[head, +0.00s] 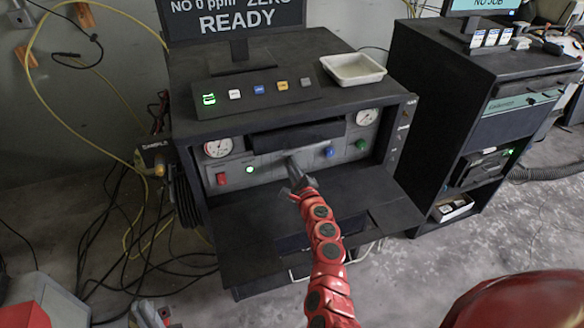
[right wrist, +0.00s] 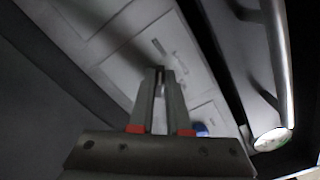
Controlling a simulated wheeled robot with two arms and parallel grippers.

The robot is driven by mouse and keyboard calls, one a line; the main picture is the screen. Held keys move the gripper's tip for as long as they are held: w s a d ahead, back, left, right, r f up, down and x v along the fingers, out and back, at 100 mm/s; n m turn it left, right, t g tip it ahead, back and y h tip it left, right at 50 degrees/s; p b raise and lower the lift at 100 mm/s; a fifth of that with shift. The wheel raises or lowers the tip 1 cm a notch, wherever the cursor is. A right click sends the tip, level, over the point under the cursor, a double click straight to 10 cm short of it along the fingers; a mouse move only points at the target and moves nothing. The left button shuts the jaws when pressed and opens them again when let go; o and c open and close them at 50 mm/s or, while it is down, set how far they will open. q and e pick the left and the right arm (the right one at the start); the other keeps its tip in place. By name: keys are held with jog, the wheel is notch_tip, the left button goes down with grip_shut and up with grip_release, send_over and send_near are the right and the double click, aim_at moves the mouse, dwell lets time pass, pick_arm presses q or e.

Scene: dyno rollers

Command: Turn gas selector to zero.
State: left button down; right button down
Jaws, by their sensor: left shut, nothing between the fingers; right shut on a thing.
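The grey control panel (head: 268,166) of the black cabinet faces me. My right gripper (head: 292,166) reaches its middle, between the green lamp and the blue knob. In the right wrist view the fingers (right wrist: 160,76) are closed together at the panel face, with light markings around the tips. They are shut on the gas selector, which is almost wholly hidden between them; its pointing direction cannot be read. The monitor (head: 238,18) shows "NO 0 ppm", "ZERO" and "READY". My left gripper (head: 149,314) is shut and empty, low at the left, away from the cabinet.
Red switch (head: 222,179), green lamp (head: 250,169), blue knob (head: 330,152) and green knob (head: 361,144) flank the selector. Gauges (head: 218,147) sit above. A shelf (head: 262,222) juts out below. A white tray (head: 352,69) stands on top. Cables (head: 120,215) hang left.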

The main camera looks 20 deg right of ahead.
jog(key=c, duration=0.9)
grip_release()
jog(key=s+p, duration=0.1)
jog(key=s, duration=0.5)
jog(key=shift+d, duration=0.1)
jog(key=s+b, duration=0.1)
jog(key=s, duration=0.4)
jog(key=s+b, duration=0.1)
jog(key=s, duration=0.5)
jog(key=shift+s+d, duration=0.2)
jog(key=shift+s, duration=0.05)
